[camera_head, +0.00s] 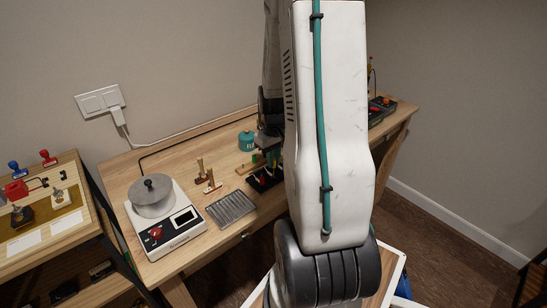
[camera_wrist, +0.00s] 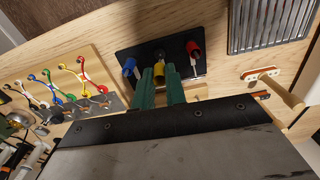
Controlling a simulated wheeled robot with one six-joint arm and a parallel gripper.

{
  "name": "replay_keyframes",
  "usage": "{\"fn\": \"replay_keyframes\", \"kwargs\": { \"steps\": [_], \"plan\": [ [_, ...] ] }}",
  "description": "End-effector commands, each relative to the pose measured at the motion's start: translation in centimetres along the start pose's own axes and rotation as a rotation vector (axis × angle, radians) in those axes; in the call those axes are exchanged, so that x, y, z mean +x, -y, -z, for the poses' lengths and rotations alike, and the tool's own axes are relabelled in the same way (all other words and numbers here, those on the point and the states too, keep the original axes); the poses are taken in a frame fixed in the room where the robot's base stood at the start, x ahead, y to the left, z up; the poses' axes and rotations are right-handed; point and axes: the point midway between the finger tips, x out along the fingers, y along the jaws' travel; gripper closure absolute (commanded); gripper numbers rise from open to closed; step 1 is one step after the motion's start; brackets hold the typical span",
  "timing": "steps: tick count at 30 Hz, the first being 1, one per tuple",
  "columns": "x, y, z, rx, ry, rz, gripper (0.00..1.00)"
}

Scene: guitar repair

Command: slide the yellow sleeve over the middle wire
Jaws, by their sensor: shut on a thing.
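My gripper (camera_wrist: 160,78) reaches over a black plate (camera_wrist: 130,52) in the wrist view, its two green fingers shut on the yellow sleeve (camera_wrist: 159,71). The sleeve is at the middle of the plate, between a blue sleeve (camera_wrist: 129,67) on the left and a red sleeve (camera_wrist: 194,48) on the right. A pale wire (camera_wrist: 195,67) shows by the red sleeve. The middle wire is mostly hidden, so I cannot tell whether the yellow sleeve is around it or beside it. In the head view my arm hides much of the black plate (camera_head: 262,185).
A board with coloured wires (camera_wrist: 75,82) lies left of the plate in the wrist view. A ribbed metal tray (camera_wrist: 270,22) and a wooden-handled tool (camera_wrist: 280,88) are on the right. In the head view, a scale with a pot (camera_head: 160,215) stands near the bench's left end.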

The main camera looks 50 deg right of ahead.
Motion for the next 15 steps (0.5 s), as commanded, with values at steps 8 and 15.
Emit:
{"fn": "replay_keyframes", "kwargs": {
  "steps": [8,15],
  "plan": [
    [0.75,0.02,-0.03,0.0,0.001,0.001,0.94],
    [1.02,0.01,-0.03,0.0,0.0,0.0,0.94]
  ]
}}
